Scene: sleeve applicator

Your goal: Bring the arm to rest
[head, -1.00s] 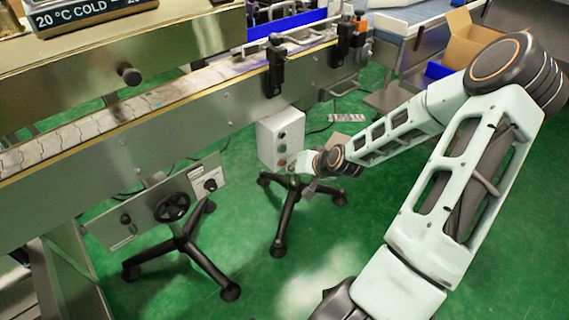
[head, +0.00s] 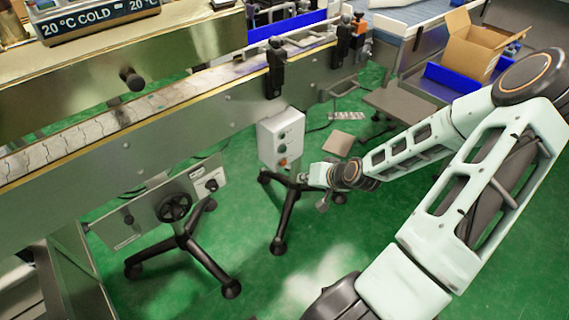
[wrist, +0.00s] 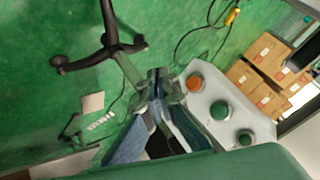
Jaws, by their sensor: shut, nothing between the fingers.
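My gripper (head: 322,203) is at the end of my pale green arm, low over the green floor, just right of and below the grey control box. In the wrist view my gripper (wrist: 158,78) is shut and empty, with its fingertips together. A gap between gripper and box shows in the head view.
The conveyor (head: 150,110) runs along the left and back on black-footed stands (head: 180,245). A cardboard box (head: 474,50) sits by a blue bin (head: 440,82) at the back right. A brown flat piece (head: 338,144) lies on the floor. Green floor (head: 240,295) is open in front.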

